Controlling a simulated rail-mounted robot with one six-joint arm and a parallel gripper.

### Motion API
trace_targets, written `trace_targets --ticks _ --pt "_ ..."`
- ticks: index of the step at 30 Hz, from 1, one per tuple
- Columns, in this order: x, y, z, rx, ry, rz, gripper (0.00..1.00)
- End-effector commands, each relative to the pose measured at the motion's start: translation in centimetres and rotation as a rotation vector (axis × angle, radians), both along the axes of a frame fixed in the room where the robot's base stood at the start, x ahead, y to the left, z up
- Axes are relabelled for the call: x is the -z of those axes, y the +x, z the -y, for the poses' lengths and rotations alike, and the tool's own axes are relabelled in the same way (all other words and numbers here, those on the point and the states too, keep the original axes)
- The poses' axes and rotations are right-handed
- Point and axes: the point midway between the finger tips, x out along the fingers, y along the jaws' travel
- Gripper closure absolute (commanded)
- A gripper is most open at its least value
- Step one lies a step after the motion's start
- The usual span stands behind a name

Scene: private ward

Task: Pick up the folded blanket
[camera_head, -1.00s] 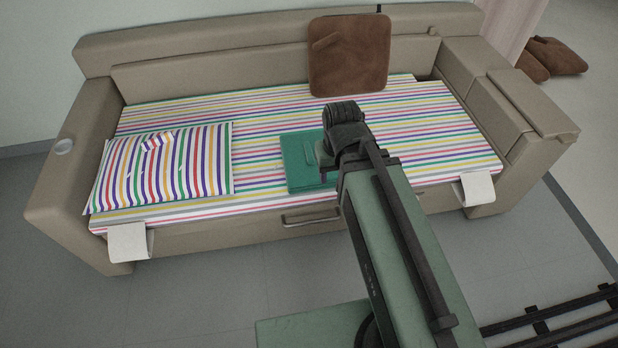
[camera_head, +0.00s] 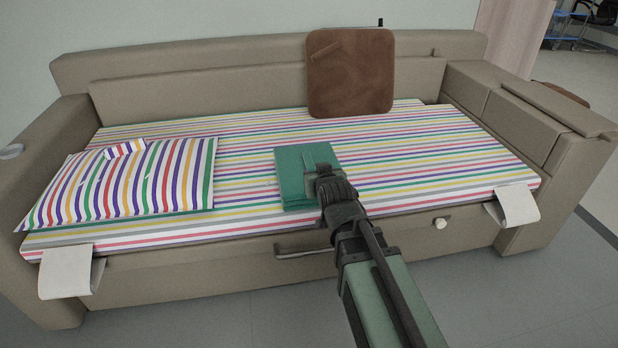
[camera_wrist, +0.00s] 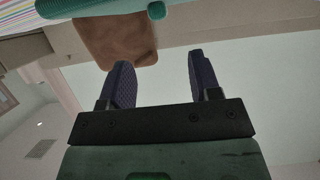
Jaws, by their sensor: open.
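The folded blanket (camera_head: 292,178) is green and lies flat on the striped bed sheet, near the middle of the sofa bed. In the wrist view the green blanket (camera_wrist: 95,11) shows at the top edge, beyond my fingertips. My gripper (camera_head: 314,180) is at the blanket's right front part and hides some of it. In the wrist view my gripper (camera_wrist: 160,70) has its two dark fingers spread apart with nothing between them. I cannot tell whether a finger touches the blanket.
A striped pillow (camera_head: 125,185) lies left of the blanket. A brown cushion (camera_head: 350,75) leans on the backrest behind. The sofa bed (camera_head: 200,275) has raised armrests and white flaps (camera_head: 68,272) at its front. The sheet right of the blanket is clear.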

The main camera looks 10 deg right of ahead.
Motion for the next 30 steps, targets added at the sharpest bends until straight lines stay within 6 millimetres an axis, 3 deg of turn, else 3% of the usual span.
trace_targets --ticks 5,12,19,26,30 --pt "1.9 3.7 0.0 0.000 0.000 -0.001 0.43" --pt "2.2 4.8 0.1 0.000 0.000 -0.002 0.43" --pt "3.9 8.7 0.2 -0.001 0.000 -0.002 0.43" --pt "3.8 9.0 0.2 -0.001 0.000 -0.002 0.43" --pt "3.8 9.0 0.2 -0.001 0.000 -0.002 0.61"
